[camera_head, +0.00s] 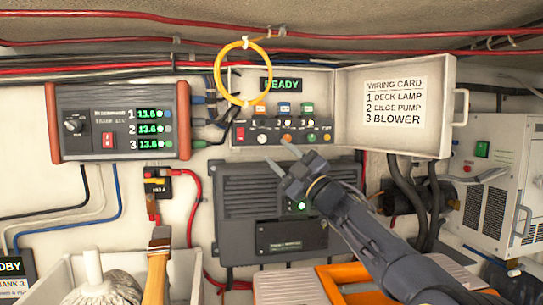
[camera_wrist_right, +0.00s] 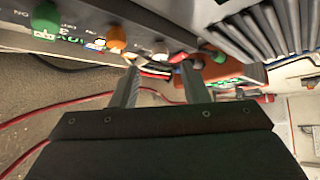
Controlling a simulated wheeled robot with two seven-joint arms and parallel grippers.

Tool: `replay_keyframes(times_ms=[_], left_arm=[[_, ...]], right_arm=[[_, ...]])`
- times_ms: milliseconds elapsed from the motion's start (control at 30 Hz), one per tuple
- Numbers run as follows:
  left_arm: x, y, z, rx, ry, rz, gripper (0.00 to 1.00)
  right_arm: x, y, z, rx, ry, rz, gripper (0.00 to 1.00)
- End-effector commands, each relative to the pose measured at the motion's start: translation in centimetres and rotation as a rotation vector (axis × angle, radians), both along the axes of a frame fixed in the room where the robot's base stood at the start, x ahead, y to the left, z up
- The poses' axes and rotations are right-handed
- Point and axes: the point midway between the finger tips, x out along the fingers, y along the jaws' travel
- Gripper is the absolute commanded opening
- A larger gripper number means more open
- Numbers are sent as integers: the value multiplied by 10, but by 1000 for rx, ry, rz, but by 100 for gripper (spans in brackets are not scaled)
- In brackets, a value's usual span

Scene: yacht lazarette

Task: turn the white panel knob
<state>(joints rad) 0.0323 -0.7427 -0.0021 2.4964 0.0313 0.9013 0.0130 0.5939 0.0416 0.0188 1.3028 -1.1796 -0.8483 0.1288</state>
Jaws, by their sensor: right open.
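The white panel knob (camera_head: 261,139) sits in the row along the lower face of the small control panel under the READY display, between a red switch (camera_head: 239,134) and an orange knob (camera_head: 287,138). My right gripper (camera_head: 276,153) reaches in from the lower right, its fingertips just below the panel's knob row. In the right wrist view the two fingers (camera_wrist_right: 160,72) are apart with nothing held between them. The white knob (camera_wrist_right: 160,50) shows beyond the gap, apart from the fingers as far as I can tell. My left gripper is out of view.
A green knob (camera_head: 311,138) is right of the orange one. A yellow cable loop (camera_head: 242,72) hangs over the panel's upper left. The open lid with the wiring card (camera_head: 394,103) is at right. A dark grey box (camera_head: 235,205) is below. A brush (camera_head: 157,265) stands lower left.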

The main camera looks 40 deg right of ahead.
Motion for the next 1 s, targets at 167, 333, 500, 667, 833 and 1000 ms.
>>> replay_keyframes(times_ms=[167,333,500,667,833,1000], left_arm=[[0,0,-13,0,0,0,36],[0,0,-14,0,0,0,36],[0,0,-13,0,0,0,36],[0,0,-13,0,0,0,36],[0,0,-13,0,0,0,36],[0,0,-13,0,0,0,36]], right_arm=[[-20,-2,-13,-2,0,-1,41],[-25,-3,-14,-1,0,0,41],[-25,-3,-14,-1,0,0,41],[-25,-3,-14,0,0,0,41],[-25,-3,-14,-1,0,0,41],[-25,-3,-14,-1,0,0,41]])
